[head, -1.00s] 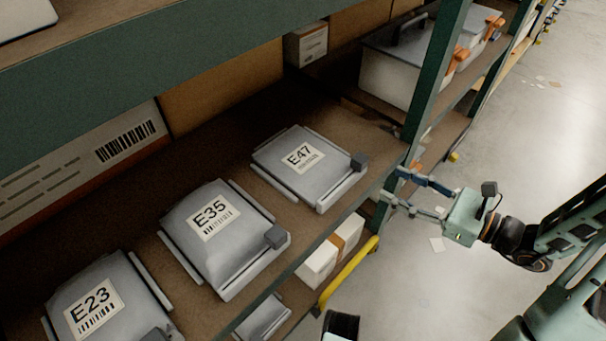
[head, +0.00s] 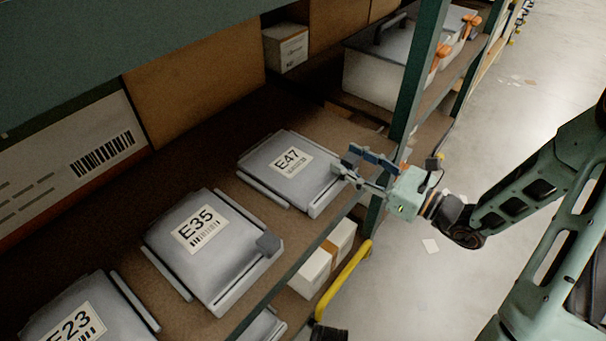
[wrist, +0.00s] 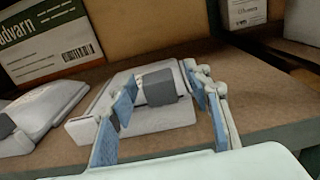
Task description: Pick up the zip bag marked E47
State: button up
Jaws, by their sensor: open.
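The zip bag marked E47 (head: 285,180) lies flat on the shelf in the head view, grey with a white label on top. In the wrist view the same bag (wrist: 165,115) lies ahead, with its dark grey block (wrist: 158,87) showing between my fingers. My gripper (head: 345,165) is open at the bag's right front end, its fingers reaching in over the shelf edge. The fingers (wrist: 165,110) stand on either side of the block in the wrist view. I cannot tell whether they touch it. In the head view the fingers hide the block.
The bag marked E35 (head: 215,262) lies to the left of E47, and the bag marked E23 (head: 100,312) beyond it. A green rack post (head: 414,85) stands just right of my gripper. A small white box (head: 286,48) sits at the back of the shelf.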

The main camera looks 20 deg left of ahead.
jog(key=shift+w+a, duration=0.3)
jog(key=shift+a, duration=0.35)
grip_shut()
